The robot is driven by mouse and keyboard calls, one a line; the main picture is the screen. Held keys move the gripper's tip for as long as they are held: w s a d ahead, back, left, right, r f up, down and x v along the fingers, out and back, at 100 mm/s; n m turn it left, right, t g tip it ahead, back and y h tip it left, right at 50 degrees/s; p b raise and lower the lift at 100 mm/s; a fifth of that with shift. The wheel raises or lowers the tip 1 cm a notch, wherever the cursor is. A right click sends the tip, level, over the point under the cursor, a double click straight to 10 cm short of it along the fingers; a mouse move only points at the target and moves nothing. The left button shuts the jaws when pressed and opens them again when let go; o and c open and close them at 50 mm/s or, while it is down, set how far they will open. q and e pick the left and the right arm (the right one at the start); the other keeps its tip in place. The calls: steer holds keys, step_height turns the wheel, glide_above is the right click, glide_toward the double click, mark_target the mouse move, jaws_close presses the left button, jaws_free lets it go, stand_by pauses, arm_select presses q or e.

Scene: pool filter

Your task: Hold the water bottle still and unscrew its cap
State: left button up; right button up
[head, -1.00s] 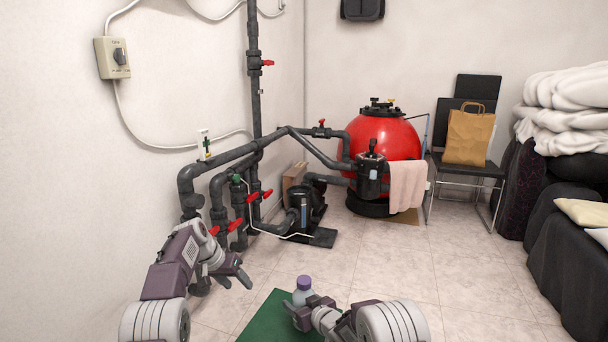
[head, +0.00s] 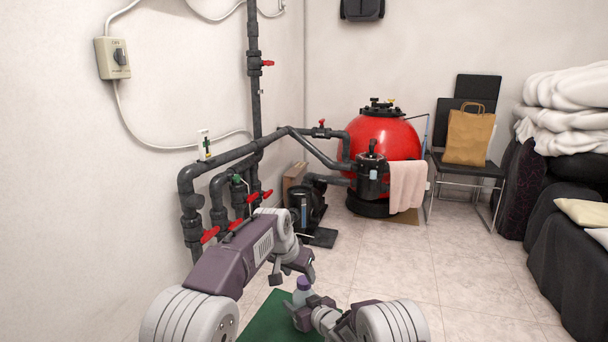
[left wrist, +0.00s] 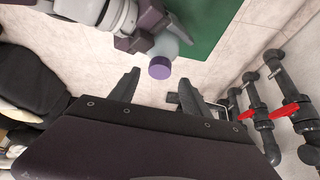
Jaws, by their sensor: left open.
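The water bottle (head: 301,298) stands upright over the green surface (head: 272,322) at the bottom middle of the head view. Its purple cap (head: 303,283) is on top and also shows in the left wrist view (left wrist: 160,68). My right gripper (head: 304,314) is at the bottle's body below the cap; its fingers are partly hidden, but it appears closed around the bottle. My left gripper (head: 291,272) is just above and beside the cap. In the left wrist view its two fingers (left wrist: 158,92) are spread, with the cap beyond their tips, not touching.
Dark pipes with red valve handles (head: 209,235) run along the left wall. A red filter tank (head: 382,138) stands at the back with a towel (head: 407,185). A chair holds a paper bag (head: 468,137). The tiled floor between is clear.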

mark_target(303, 281)
arm_select(q)
steer(key=shift+x, duration=2.65)
